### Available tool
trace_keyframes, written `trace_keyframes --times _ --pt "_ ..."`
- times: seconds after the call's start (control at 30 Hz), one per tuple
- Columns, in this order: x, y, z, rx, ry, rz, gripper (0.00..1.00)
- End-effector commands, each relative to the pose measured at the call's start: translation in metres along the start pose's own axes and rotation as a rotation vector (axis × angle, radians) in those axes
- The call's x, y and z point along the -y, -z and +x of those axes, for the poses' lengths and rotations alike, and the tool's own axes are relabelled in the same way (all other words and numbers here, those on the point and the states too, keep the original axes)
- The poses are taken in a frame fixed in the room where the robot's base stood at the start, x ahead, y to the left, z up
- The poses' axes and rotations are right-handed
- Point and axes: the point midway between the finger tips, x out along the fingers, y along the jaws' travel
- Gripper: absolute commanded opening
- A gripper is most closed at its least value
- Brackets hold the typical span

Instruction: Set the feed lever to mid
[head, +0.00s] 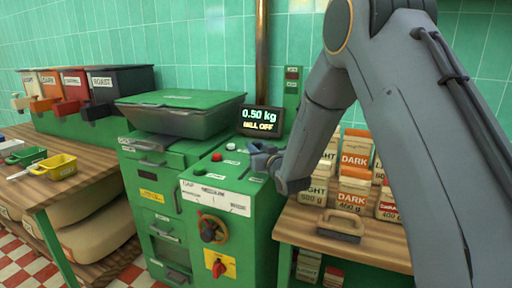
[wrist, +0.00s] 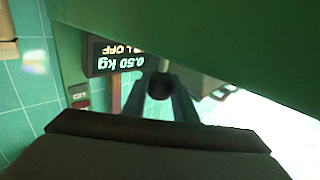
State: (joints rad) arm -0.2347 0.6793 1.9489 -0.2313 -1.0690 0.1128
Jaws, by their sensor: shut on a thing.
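My gripper (head: 260,155) is low over the right part of the green machine's top (head: 225,165), below the display. In the wrist view, my gripper (wrist: 160,100) is shut on a dark round knob on a pale stalk, which looks like the feed lever (wrist: 160,88). In the head view my fingers and wrist hide the lever, so I cannot read its setting. The display (head: 260,120) reads 0.50 kg and MILL OFF; it also shows upside down in the wrist view (wrist: 118,60).
A dark hopper with a green lid (head: 180,108) stands left of my gripper. The front has a black dial (head: 212,230) and a red switch (head: 219,267). Coffee bags (head: 354,185) and a brush (head: 338,226) are on the right table. A copper pipe (head: 262,50) rises behind.

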Motion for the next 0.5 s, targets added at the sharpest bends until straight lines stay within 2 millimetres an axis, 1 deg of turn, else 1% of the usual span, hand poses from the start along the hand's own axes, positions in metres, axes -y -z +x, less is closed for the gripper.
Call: trace_keyframes --times 0.1,0.33,0.4,0.5 --pt "0.006 0.000 -0.005 0.000 0.002 0.001 0.00" --pt "0.036 -0.001 -0.035 0.002 0.002 0.002 0.00" --pt "0.041 0.000 -0.041 0.001 0.002 0.001 0.00" --pt "0.043 0.000 -0.043 0.001 0.000 0.000 0.00"
